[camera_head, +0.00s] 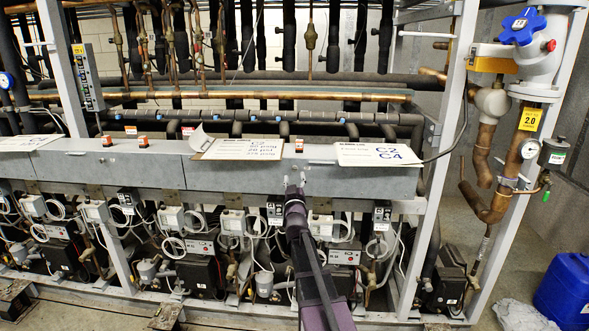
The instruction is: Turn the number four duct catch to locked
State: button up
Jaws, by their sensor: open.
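A long grey duct (225,178) runs across the rack at mid height. My arm reaches up from the bottom of the view. My gripper (294,186) is in front of the duct's lower face, right of its middle. The jaws are small and dark here; they read as open, with nothing seen between them. A small pale fitting (303,180) shows on the duct face beside the gripper tip; I cannot tell whether it is the number four catch, its setting, or whether the gripper touches it. My gripper and arm hide part of the duct and the rack below.
Compressors and looped white cables (175,246) crowd below. A grey upright (440,150), copper piping (487,205) and a blue handwheel (521,26) are right. A blue canister (567,292) stands on the floor.

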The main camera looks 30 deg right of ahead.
aim_at(294, 170)
jog(key=shift+p+x, duration=0.4)
jog(key=shift+x, duration=1.25)
grip_shut()
